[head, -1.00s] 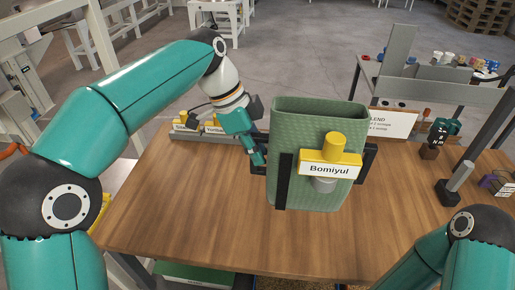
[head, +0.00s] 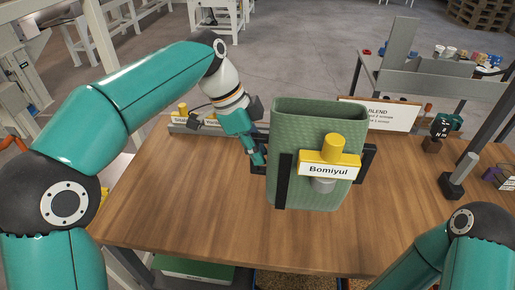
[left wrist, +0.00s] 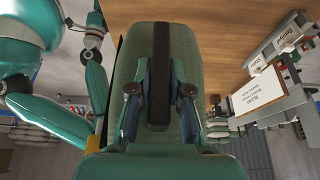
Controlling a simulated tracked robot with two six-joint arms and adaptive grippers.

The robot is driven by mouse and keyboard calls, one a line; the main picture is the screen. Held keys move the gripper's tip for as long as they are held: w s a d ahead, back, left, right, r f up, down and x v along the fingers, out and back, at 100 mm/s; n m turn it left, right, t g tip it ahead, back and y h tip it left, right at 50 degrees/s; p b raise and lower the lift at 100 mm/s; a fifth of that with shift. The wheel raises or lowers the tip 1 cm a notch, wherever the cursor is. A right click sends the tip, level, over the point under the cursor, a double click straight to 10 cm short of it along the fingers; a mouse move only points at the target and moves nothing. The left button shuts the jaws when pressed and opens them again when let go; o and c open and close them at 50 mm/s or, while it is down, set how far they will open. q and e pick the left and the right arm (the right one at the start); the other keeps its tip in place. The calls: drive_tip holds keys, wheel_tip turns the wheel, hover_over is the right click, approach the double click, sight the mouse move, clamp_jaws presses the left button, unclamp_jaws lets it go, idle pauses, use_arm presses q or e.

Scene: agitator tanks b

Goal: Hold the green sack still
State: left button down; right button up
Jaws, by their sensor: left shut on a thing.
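The green sack (head: 315,125) is a tall, ribbed, open-topped container, upright in front of the table top in the head view.
The wooden table (head: 190,210) is mostly clear at left and front. A rack with yellow labelled pieces (head: 182,112) stands at its back left. A white sign (head: 385,113) stands behind the sack.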

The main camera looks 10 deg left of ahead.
use_arm(q)
wheel_tip(320, 180, down, 11)
drive_tip(key=b, duration=0.8)
idle(2.4)
drive_tip(key=shift+f, duration=0.3)
drive_tip(key=c, duration=1.7)
unclamp_jaws()
drive_tip(key=shift+c, duration=0.2)
clamp_jaws()
drive_tip(key=shift+s, duration=0.1)
